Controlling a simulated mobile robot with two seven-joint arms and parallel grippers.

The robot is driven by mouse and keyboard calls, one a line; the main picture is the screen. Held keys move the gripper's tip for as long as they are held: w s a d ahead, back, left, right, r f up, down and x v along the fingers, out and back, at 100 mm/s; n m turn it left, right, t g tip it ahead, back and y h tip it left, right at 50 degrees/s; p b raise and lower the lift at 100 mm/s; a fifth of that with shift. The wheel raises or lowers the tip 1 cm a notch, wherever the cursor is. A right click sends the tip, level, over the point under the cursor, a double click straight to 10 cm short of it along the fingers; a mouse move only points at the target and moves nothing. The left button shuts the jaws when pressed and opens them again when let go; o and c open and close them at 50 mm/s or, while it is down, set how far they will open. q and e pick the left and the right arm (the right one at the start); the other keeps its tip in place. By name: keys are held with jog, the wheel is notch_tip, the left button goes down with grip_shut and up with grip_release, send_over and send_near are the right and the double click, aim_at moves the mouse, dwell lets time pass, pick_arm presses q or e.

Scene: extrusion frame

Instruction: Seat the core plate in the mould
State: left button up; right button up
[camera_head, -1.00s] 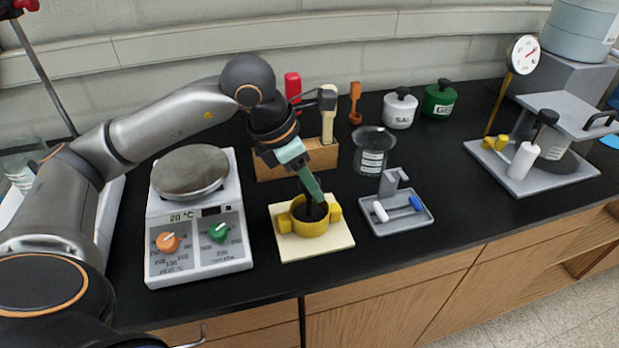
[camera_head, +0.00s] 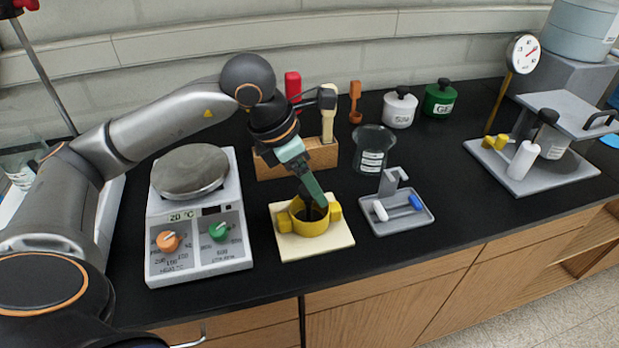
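The yellow mould (camera_head: 310,229), a round cup with side lugs, stands on a cream board (camera_head: 285,249) on the black bench. My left gripper (camera_head: 310,206) points down into the mould from above, its green fingers at the opening. A dark piece shows at the fingertips inside the mould, probably the core plate. It is mostly hidden by the fingers and the mould wall, so I cannot tell whether it rests flat or whether the fingers are closed on it. My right gripper is not in view.
A hotplate (camera_head: 238,260) with orange and green knobs stands to the left. A wooden tool block (camera_head: 270,167) and a glass beaker (camera_head: 373,150) are behind. A grey tray (camera_head: 404,227) with small white and blue pieces is to the right. A grey press (camera_head: 560,179) stands far right.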

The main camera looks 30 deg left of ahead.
pick_arm(q)
notch_tip(320, 180, up, 6)
jog(key=p, duration=0.3)
jog(key=shift+r+p, duration=0.25)
jog(key=shift+p, duration=0.05)
jog(key=shift+r, duration=0.25)
